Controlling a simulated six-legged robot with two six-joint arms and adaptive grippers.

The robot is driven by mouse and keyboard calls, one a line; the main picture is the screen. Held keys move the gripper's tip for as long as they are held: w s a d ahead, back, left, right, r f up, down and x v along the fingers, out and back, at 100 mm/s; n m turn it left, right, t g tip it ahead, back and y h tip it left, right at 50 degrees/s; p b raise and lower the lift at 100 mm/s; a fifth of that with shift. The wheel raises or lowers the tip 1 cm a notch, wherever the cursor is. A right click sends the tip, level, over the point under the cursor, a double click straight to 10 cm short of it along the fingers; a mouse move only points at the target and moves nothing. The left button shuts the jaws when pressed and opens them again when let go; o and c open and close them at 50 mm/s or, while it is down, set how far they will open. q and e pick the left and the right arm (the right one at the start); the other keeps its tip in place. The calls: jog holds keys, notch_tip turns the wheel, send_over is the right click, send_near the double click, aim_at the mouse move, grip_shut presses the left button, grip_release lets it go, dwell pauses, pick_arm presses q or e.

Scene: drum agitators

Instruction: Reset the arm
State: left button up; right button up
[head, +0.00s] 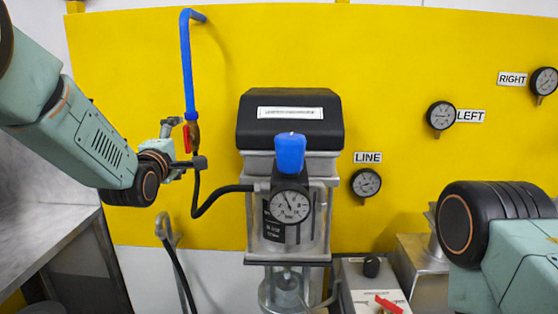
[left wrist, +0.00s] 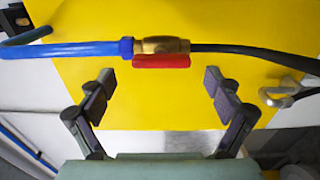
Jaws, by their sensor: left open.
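My left gripper (head: 186,144) is open beside the valve on the blue pipe (head: 187,70). In the left wrist view its two fingers (left wrist: 159,88) are spread wide with nothing between them. The brass valve (left wrist: 162,45) and its red handle (left wrist: 161,61) lie just beyond the fingertips; I see no contact. The handle lies along the pipe. In the head view the red handle (head: 187,139) shows between the fingers, and the brass body is partly covered. My right arm's wrist shows at the right; its gripper is not visible.
A regulator with a blue knob (head: 290,153) and gauge (head: 290,206) stands at centre, below a black cover (head: 290,130). A black hose (head: 215,195) links it to the valve. The LINE gauge (head: 366,184) and LEFT gauge (head: 440,116) are on the yellow panel. A control box (head: 365,285) stands below.

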pick_arm(q)
jog(key=w+m, duration=0.1)
jog(key=m, duration=0.1)
jog(key=w+m, duration=0.1)
jog(key=m, duration=0.1)
jog(key=shift+w+r+p, duration=0.1)
jog(key=shift+w+p, duration=0.1)
jog(key=shift+p, duration=0.2)
jog(key=m, duration=0.3)
jog(key=shift+w+d+p, duration=0.1)
jog(key=shift+w+p, duration=0.15)
jog(key=shift+p, duration=0.1)
jog(key=m, duration=0.3)
jog(key=shift+s+p, duration=0.25)
jog(key=shift+p, duration=0.15)
jog(key=m, duration=0.1)
jog(key=m+p, duration=0.1)
jog(key=m, duration=0.1)
jog(key=shift+w+d, duration=0.1)
jog(key=shift+w, duration=0.15)
jog(key=m+p, duration=0.1)
jog(key=m, duration=0.2)
jog(key=shift+s, duration=0.2)
jog(key=shift+m, duration=0.4)
jog(key=shift+w, duration=0.15)
